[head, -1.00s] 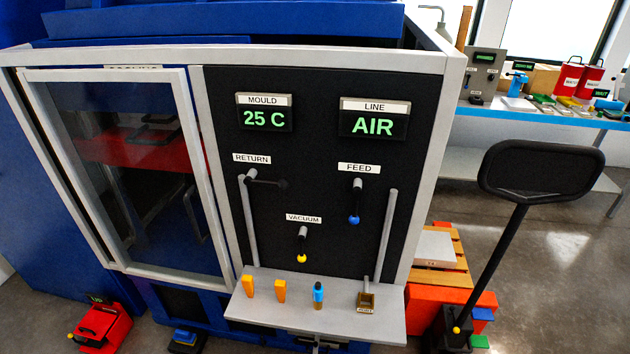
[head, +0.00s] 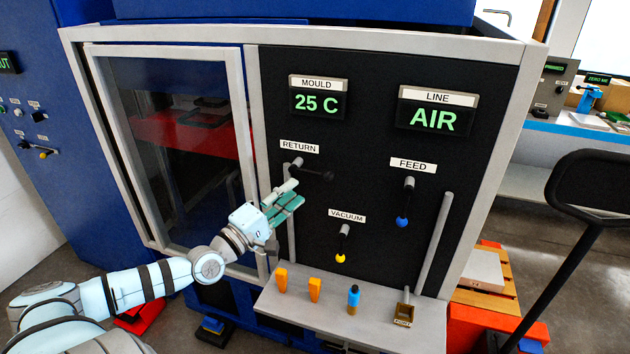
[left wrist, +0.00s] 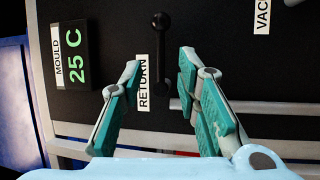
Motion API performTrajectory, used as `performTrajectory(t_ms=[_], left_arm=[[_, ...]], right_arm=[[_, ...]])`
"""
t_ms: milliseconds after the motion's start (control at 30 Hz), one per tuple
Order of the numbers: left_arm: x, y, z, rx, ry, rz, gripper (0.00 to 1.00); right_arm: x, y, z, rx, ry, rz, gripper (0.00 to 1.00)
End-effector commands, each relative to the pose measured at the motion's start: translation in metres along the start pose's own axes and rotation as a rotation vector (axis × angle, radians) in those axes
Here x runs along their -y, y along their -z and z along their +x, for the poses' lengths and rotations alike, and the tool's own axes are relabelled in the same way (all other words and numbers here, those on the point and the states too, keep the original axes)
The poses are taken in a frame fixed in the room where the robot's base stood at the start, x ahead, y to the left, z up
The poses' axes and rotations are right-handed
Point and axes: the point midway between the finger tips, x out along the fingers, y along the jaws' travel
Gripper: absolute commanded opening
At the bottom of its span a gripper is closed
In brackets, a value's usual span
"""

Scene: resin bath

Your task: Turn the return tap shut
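The return tap (head: 316,174) is on the black panel under the RETURN label, its dark lever pointing sideways to the right from a grey stub. In the left wrist view its black lever (left wrist: 160,45) stands upright in the picture, beside the RETURN label (left wrist: 143,83). My left gripper (head: 296,190) is just below and left of the tap in the head view. Its green-padded fingers (left wrist: 160,63) are open and empty, apart on either side of the lever's line in the wrist view. I cannot tell whether they touch the tap. My right gripper is not in view.
The feed tap (head: 403,203) with a blue tip and the vacuum tap (head: 342,243) with a yellow tip hang down nearby. Displays read MOULD 25 C (head: 318,103) and LINE AIR (head: 434,118). A shelf (head: 378,322) below holds small items. A glass door (head: 175,150) is at left.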

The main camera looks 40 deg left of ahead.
Motion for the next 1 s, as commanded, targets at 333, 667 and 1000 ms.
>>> performTrajectory(t_ms=[333, 667, 1000], left_arm=[[0.002, 0.001, 0.077, -0.002, -0.003, 0.0, 0.3], [0.001, 0.0, 0.091, 0.0, 0.002, 0.002, 0.3], [0.001, 0.0, 0.09, 0.0, 0.001, 0.003, 0.0]], right_arm=[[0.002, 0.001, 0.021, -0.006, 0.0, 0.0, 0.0], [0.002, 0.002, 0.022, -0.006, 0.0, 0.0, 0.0], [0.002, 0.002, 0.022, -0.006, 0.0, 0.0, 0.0]])
